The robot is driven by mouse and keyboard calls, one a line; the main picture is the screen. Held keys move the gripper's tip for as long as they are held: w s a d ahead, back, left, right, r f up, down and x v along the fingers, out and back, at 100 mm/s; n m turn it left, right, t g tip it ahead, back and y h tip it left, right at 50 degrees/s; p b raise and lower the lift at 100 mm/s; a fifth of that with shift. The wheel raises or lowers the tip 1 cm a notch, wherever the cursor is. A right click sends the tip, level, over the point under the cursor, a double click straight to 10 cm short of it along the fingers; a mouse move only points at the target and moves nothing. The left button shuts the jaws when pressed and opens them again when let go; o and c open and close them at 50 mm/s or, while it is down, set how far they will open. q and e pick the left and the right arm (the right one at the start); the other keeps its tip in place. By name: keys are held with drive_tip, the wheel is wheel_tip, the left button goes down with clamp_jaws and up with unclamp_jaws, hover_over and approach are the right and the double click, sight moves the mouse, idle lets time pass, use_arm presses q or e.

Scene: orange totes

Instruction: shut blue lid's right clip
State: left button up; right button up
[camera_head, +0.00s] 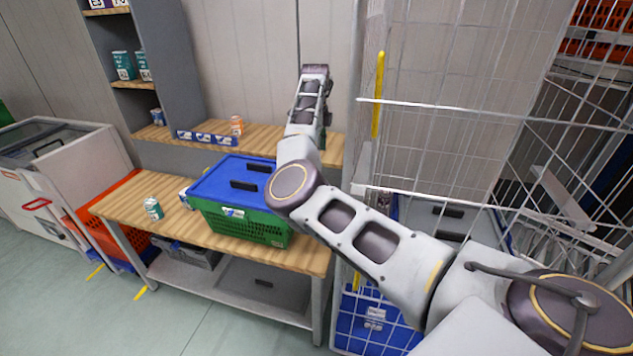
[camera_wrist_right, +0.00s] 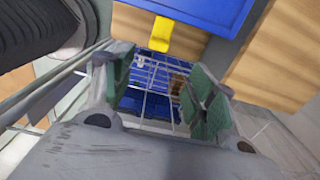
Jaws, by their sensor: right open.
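The blue lid (camera_head: 233,180) lies on a green crate (camera_head: 240,224) on the wooden table. In the right wrist view the lid (camera_wrist_right: 200,10) is at the top, and a yellow clip (camera_wrist_right: 163,36) sticks out from its edge. The clip is apart from my right gripper (camera_wrist_right: 160,95), whose green-padded fingers are spread with nothing between them. The clip is just beyond the fingertips, towards the top of the picture. In the head view my right arm hides the lid's right end and the clip. My left gripper is not in view.
A wire cage (camera_head: 440,110) stands close to the right of the table (camera_head: 130,205). A small can (camera_head: 153,208) stands left of the crate. A shelf (camera_head: 165,135) with several cans is behind. An orange tote (camera_head: 110,195) and a grey-white cabinet (camera_head: 85,150) are at the left.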

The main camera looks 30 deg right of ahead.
drive_tip(key=shift+s+a+f+p, duration=0.1)
drive_tip(key=shift+f+p, duration=0.25)
drive_tip(key=shift+f, duration=3.1)
drive_tip(key=shift+s+a+f+p, duration=0.1)
drive_tip(key=shift+f+p, duration=0.25)
drive_tip(key=shift+f, duration=3.05)
drive_tip(key=shift+w+d, duration=0.1)
drive_tip(key=shift+c, duration=0.5)
drive_tip(key=c, duration=0.9)
